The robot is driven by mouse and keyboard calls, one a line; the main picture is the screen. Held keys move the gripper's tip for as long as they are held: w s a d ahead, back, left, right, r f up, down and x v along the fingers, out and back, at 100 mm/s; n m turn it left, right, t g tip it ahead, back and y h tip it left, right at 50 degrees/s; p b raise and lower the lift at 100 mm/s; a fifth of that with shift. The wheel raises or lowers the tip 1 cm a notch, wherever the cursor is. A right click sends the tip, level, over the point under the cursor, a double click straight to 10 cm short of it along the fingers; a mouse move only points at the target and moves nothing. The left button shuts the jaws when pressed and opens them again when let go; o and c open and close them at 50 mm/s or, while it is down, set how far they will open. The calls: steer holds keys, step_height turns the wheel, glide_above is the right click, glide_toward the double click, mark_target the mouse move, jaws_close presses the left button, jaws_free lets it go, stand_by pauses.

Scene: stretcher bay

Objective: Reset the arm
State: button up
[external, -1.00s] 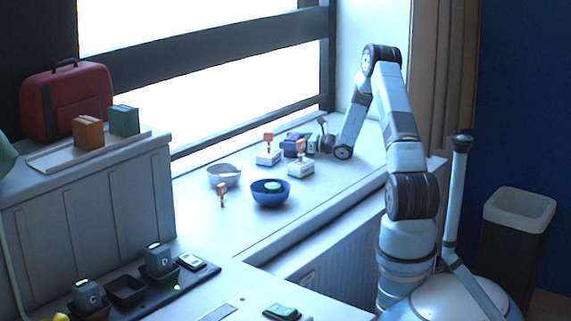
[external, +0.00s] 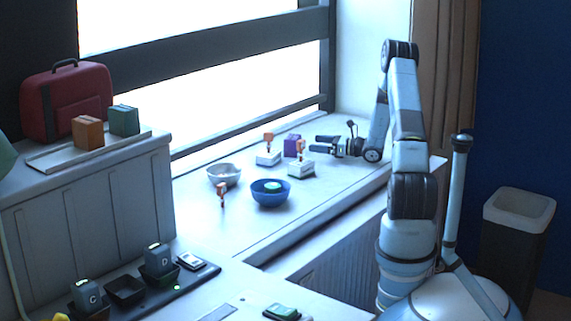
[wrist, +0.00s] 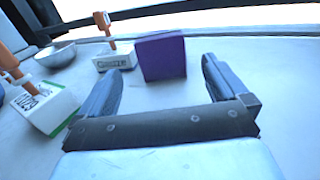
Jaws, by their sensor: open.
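My gripper (external: 322,145) is open and empty above the window sill, its fingers pointing left in the external view. In the wrist view my gripper (wrist: 160,88) shows two spread dark fingers with bare sill between them. A purple block (external: 292,146) stands on the sill to the left of the fingers, apart from them. In the wrist view the purple block (wrist: 161,56) stands just beyond the fingertips.
Two white labelled blocks with orange-topped pieces, one nearer (external: 301,169) and one farther (external: 268,158), stand by the purple block. A grey bowl (external: 224,177) and a blue bowl (external: 270,200) are further left. The window frame (external: 250,127) runs behind the sill.

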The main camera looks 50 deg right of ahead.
stand_by(0.3)
steer(key=w+a+r+n+g+y, duration=0.15)
steer(key=a+r+n+g, duration=0.4)
steer(key=a, duration=0.55)
steer(key=a+r+n+g+y, duration=0.25)
steer(key=a+r+n, duration=0.35)
steer(key=a+r, duration=0.35)
steer(key=s+a+r+n+g+h, duration=0.35)
steer(key=s+a+n, duration=0.25)
steer(key=s+a, duration=0.35)
steer(key=s+a+r+n+g+h, duration=0.2)
steer(key=s+a+r+n, duration=0.35)
steer(key=s+a, duration=0.35)
steer(key=s+d+r+n+t+h, duration=0.1)
steer(key=s+n+h, duration=0.4)
steer(key=s, duration=1.2)
steer(key=shift+r+n+t, duration=0.55)
steer(key=shift+n+t, duration=0.2)
steer(key=shift+n, duration=0.95)
steer(key=shift+s, duration=0.1)
